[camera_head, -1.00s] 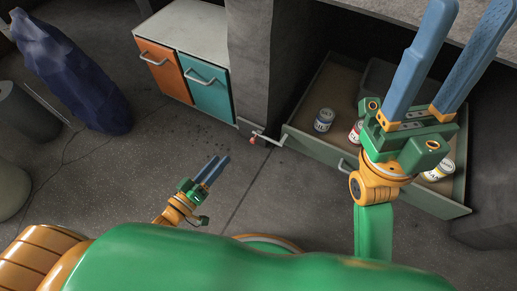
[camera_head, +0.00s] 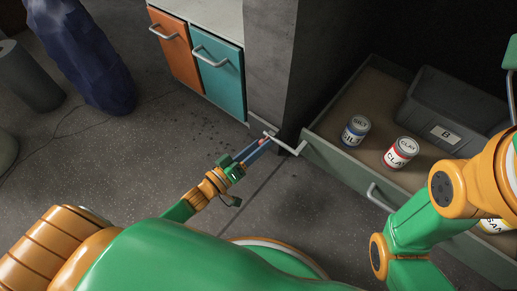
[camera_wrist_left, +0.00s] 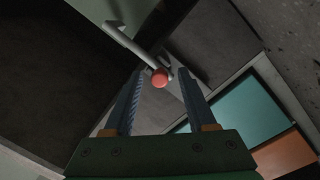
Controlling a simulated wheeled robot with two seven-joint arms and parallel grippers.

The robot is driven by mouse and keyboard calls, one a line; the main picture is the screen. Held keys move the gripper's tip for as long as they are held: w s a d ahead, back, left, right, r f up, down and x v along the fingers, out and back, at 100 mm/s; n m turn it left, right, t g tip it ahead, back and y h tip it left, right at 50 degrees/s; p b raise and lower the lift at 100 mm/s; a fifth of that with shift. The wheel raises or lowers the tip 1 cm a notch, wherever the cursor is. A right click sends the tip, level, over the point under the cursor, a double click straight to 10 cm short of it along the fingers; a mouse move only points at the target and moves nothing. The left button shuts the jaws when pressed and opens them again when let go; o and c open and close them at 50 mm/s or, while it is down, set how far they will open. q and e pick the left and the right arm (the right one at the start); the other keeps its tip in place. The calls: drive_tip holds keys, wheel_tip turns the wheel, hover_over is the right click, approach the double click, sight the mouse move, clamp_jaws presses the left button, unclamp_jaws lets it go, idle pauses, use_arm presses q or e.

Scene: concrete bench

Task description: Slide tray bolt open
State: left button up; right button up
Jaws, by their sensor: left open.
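The tray bolt (camera_head: 285,146) is a pale bar with a red knob, set low at the foot of the grey pillar beside the open tray. In the wrist view the knob shows between the fingertips; contact cannot be told. My right arm stands at the right edge, its gripper fingers out of frame.
The open tray (camera_head: 338,160) holds a blue-labelled can (camera_head: 355,130), a red-labelled can (camera_head: 401,152), another can (camera_head: 494,226) and a grey bin (camera_head: 447,108) marked B. A cabinet with orange (camera_head: 176,50) and teal (camera_head: 217,75) doors stands left of the pillar (camera_head: 270,65). Floor is clear in front.

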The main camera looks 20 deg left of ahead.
use_arm(q)
drive_tip(key=shift+w, duration=0.1)
clamp_jaws()
idle(1.3)
